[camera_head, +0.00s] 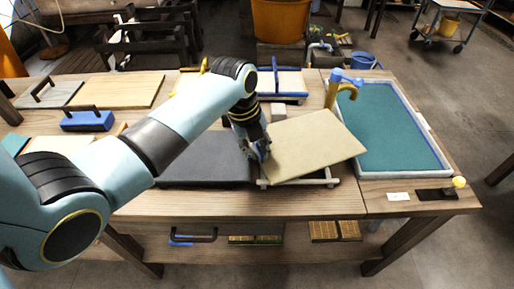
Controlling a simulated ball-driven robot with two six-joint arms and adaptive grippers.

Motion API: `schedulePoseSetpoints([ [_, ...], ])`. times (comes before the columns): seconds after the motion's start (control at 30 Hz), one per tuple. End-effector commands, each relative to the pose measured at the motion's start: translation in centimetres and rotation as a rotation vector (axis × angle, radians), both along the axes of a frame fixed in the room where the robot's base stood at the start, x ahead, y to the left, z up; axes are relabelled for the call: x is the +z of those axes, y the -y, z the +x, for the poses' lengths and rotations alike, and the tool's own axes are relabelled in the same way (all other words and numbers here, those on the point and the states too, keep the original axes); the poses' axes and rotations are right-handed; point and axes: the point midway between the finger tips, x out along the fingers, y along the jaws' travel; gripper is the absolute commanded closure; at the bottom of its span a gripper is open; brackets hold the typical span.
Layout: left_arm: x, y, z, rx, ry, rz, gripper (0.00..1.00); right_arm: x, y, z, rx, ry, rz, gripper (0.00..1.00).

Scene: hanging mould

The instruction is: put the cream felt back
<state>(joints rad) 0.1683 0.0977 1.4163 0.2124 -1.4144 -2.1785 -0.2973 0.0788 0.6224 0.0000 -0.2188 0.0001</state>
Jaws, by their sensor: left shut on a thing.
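The cream felt (312,146) is a flat, pale beige sheet. It lies tilted over a low grey frame (330,182) right of the table's middle, with its right corner reaching toward the teal-filled vat. My left gripper (262,151) is shut on the felt's left edge. My left arm comes in from the left and crosses above the table. Much of the frame is hidden under the felt, and I cannot tell whether the felt touches it. My right gripper is not in view.
A dark grey slab (205,160) lies left of the felt. The vat (405,125) stands at the right, with a blue and tan fitting (338,88) at its corner. The table's front strip (250,205) is clear.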

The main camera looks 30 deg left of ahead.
Motion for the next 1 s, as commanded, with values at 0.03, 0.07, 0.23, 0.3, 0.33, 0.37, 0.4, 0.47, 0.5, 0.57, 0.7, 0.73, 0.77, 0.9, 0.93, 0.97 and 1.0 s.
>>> schedulePoseSetpoints([
  [0.03,-0.1,0.0,0.0,0.0,0.001,-0.001,1.0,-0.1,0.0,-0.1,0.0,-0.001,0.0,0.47],
  [0.07,-0.2,0.0,0.0,0.0,0.001,-0.001,1.0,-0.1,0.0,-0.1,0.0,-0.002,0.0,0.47],
  [0.23,-0.7,0.0,0.0,0.0,0.001,-0.001,1.0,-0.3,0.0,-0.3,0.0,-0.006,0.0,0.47],
  [0.3,-1.0,0.0,0.0,0.0,0.001,-0.001,1.0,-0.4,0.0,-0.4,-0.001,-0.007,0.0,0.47],
  [0.33,-1.1,0.0,0.0,0.0,0.001,-0.001,1.0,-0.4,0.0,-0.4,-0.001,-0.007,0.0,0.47],
  [0.37,-1.1,0.0,0.0,0.0,0.001,-0.001,1.0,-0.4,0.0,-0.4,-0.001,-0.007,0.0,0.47],
  [0.4,-1.2,0.0,0.0,0.0,0.001,-0.001,1.0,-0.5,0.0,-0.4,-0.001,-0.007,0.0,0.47],
  [0.47,-1.2,0.0,0.0,0.0,0.001,-0.001,1.0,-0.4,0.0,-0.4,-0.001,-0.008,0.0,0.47],
  [0.5,-1.2,0.0,0.0,0.0,0.0,0.0,0.89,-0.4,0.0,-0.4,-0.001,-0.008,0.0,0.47],
  [0.57,-1.2,0.0,0.0,0.0,0.0,0.0,0.82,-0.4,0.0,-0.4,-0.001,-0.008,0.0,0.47],
  [0.7,-1.2,0.0,0.0,0.0,0.0,0.0,0.69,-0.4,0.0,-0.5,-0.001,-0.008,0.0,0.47],
  [0.73,-1.2,0.0,0.0,0.0,0.0,0.0,0.69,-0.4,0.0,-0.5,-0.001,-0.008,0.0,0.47],
  [0.77,-1.2,0.0,0.0,0.0,0.0,0.0,0.69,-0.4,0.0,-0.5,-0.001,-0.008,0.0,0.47],
  [0.9,-1.1,0.0,0.0,0.0,0.0,0.0,0.69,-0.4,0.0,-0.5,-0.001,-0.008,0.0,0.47],
  [0.93,-1.0,0.0,0.0,0.0,0.0,0.0,0.69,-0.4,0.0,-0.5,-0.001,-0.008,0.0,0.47],
  [0.97,-0.9,0.0,0.0,0.0,0.001,-0.001,0.69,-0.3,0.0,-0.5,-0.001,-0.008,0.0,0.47],
  [1.0,-0.5,0.0,0.1,0.0,0.002,0.0,0.69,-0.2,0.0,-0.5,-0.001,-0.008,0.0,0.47],
])
